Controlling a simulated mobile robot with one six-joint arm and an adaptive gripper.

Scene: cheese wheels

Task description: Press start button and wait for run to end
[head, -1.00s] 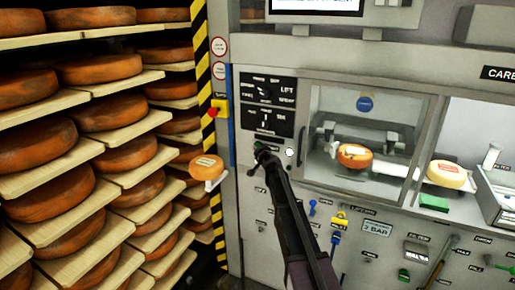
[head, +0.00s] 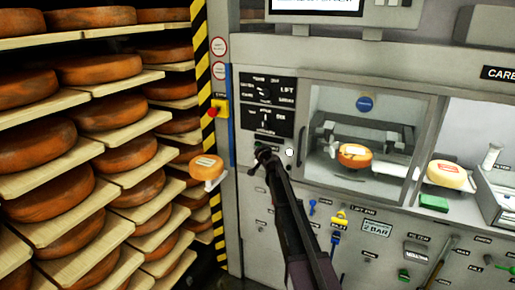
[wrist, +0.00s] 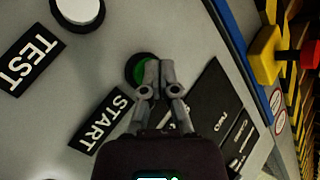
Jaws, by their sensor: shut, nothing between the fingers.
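The green start button (wrist: 139,70) sits in a dark ring beside the START label (wrist: 100,119) in the wrist view. My gripper (wrist: 157,66) is shut and empty, its fingertips over the right part of the button. Whether they touch it I cannot tell. In the head view my gripper (head: 262,153) is at the panel below the black dial plates, and it mostly hides the button. A cheese wheel (head: 355,155) sits behind the glass window of the machine.
A white button with a TEST label (wrist: 20,62) is near the start button. A red stop knob on a yellow box (head: 217,109) is at the panel's left edge. Shelves of cheese wheels (head: 120,155) fill the left. Another cheese (head: 447,174) sits in the right bay.

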